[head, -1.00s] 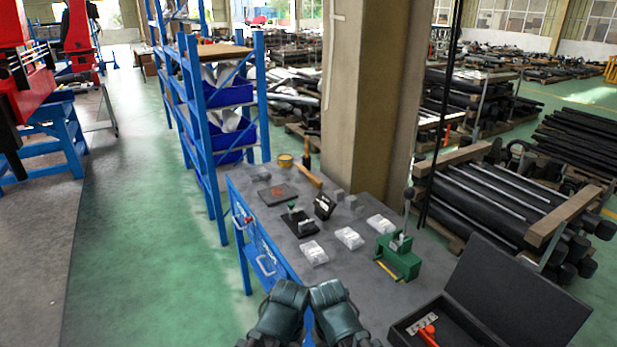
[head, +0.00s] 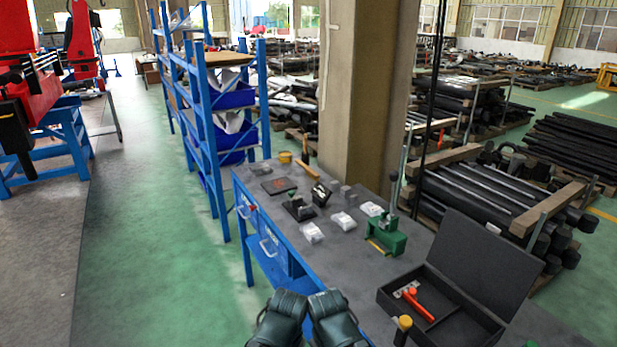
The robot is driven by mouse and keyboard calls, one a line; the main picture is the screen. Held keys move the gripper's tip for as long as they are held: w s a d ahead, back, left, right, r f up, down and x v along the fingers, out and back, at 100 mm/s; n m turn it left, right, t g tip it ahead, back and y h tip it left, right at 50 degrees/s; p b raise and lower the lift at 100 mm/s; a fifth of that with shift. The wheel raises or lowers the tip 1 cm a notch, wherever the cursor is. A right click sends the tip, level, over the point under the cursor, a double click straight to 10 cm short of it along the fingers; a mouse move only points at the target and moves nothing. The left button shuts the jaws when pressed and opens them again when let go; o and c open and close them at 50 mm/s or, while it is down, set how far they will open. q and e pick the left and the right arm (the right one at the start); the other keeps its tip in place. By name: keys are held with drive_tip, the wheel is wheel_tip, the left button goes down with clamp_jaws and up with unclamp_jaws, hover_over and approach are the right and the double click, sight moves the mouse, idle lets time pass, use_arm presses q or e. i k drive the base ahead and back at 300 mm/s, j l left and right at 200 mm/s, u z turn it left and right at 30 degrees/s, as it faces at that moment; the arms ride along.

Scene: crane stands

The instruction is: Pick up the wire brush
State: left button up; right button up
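I cannot pick out the wire brush for certain. A wooden-handled tool (head: 308,170) lies at the far end of the grey workbench top (head: 350,262), near the pillar; it is too small to tell what it is. A yellow-topped item (head: 403,323) stands at the bench's near edge, partly cut off by the frame. Two dark parts of my own arms show at the bottom edge, in front of the bench. The fingertips of both grippers are out of view.
A black open case (head: 455,315) holds a red-handled tool (head: 418,304). A green press (head: 386,236), several clear packets (head: 343,221) and a yellow tape roll (head: 285,157) sit on the bench. Blue shelving (head: 212,140) stands beyond it. Green floor (head: 165,240) is clear at left.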

sight(311, 172)
drive_tip(key=i+j, duration=0.75)
drive_tip(key=i, duration=0.15)
drive_tip(key=i+j, duration=0.75)
drive_tip(key=i, duration=0.15)
